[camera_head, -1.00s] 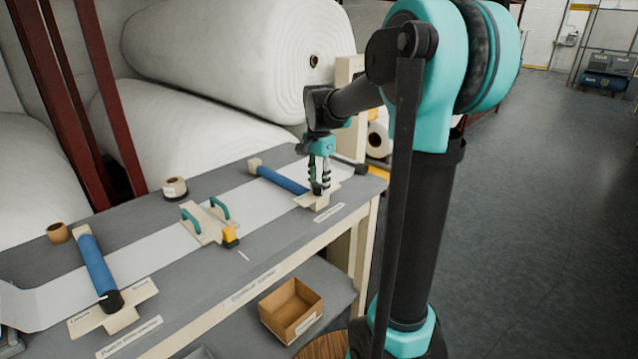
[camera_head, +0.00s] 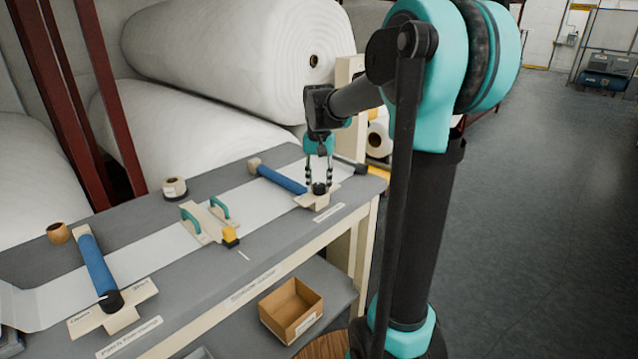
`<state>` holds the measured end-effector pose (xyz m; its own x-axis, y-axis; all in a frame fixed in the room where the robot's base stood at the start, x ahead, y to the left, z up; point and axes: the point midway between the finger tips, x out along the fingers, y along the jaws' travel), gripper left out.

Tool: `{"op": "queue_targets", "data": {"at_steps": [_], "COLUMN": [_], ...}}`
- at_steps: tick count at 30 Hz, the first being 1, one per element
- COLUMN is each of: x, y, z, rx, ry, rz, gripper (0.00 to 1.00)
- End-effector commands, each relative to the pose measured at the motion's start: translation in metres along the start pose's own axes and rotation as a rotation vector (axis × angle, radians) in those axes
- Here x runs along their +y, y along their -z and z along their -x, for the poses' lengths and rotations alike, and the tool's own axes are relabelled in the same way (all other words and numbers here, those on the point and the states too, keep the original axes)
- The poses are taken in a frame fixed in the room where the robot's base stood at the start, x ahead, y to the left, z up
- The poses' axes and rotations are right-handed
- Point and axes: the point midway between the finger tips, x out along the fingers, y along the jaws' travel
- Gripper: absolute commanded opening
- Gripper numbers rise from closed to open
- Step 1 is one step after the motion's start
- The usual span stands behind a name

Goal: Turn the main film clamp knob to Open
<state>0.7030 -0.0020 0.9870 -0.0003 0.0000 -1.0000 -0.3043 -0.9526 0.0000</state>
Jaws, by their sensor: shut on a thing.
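A blue clamp bar (camera_head: 282,180) lies across the white film strip on the right part of the grey table. At its near end is a black knob (camera_head: 319,188) on a beige plate (camera_head: 314,201). My gripper (camera_head: 319,187) points down over this knob, with one finger on each side, shut on it. The label (camera_head: 328,213) in front is too small to read.
A sealing tool with teal handles (camera_head: 207,222) and a yellow block (camera_head: 230,237) lies between the clamps. Large white wadding rolls (camera_head: 220,55) are at the back. A cardboard box (camera_head: 291,310) sits on the lower shelf.

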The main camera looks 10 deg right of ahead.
Motion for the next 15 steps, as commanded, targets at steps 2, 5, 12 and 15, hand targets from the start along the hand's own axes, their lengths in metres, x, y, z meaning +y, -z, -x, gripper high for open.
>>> {"op": "queue_targets", "data": {"at_steps": [2, 5, 12, 15], "x": [-0.0001, -0.0001, -0.0001, -0.0001], "y": [0.0003, 0.0003, 0.0004, 0.0004], "z": [0.0003, 0.0003, 0.0003, 0.0003], "rx": [0.000, 0.001, 0.001, 0.001], "ry": [0.000, 0.000, 0.000, 0.000], "rz": [0.072, 0.167, 0.394, 0.489], "gripper": [0.05, 0.05, 0.05, 0.05]}}
